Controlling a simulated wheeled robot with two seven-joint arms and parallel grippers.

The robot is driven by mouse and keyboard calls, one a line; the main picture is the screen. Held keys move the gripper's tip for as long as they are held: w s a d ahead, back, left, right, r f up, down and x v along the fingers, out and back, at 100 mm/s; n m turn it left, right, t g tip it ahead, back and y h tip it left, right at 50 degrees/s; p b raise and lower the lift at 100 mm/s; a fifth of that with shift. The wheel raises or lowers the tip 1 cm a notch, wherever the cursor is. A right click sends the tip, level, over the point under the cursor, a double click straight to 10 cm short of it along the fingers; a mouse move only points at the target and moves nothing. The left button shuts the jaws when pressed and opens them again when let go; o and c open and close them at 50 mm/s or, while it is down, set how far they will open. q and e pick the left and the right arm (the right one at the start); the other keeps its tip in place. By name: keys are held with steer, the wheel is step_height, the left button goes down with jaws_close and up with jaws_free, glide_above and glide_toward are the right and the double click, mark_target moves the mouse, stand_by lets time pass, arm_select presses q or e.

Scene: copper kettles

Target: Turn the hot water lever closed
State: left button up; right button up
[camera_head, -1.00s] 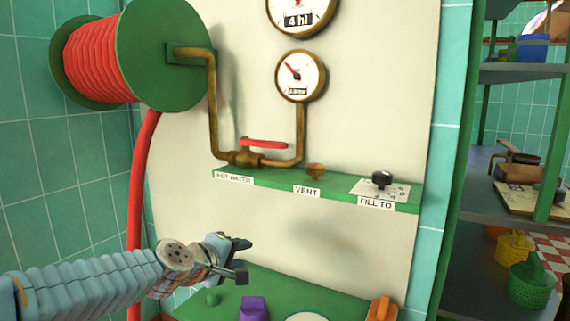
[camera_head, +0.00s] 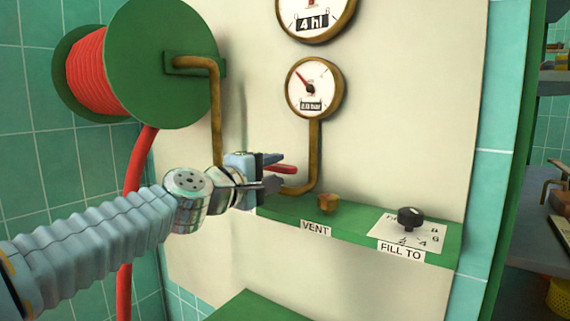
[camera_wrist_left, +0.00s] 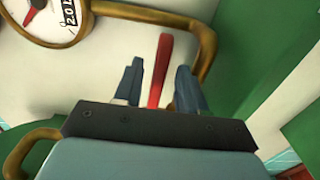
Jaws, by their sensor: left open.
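The red hot water lever (camera_head: 284,169) sits on the brass pipe (camera_head: 314,150) above the green ledge. Its tip shows past my left gripper (camera_head: 272,172) in the head view; the valve body and the hot water label are hidden behind the gripper. In the left wrist view the red lever (camera_wrist_left: 161,70) stands between the two open blue fingers of my left gripper (camera_wrist_left: 157,85). My right gripper is not in view.
A green ledge (camera_head: 350,228) carries a brass vent knob (camera_head: 328,203) and a black fill-to knob (camera_head: 410,217). Gauges (camera_head: 315,87) hang above on the cream panel. A green hose reel (camera_head: 160,55) with a red hose (camera_head: 135,200) stands at the left.

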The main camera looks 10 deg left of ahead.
arm_select(q)
steer(key=shift+p+x, duration=0.3)
steer(key=shift+x, duration=2)
jaws_close()
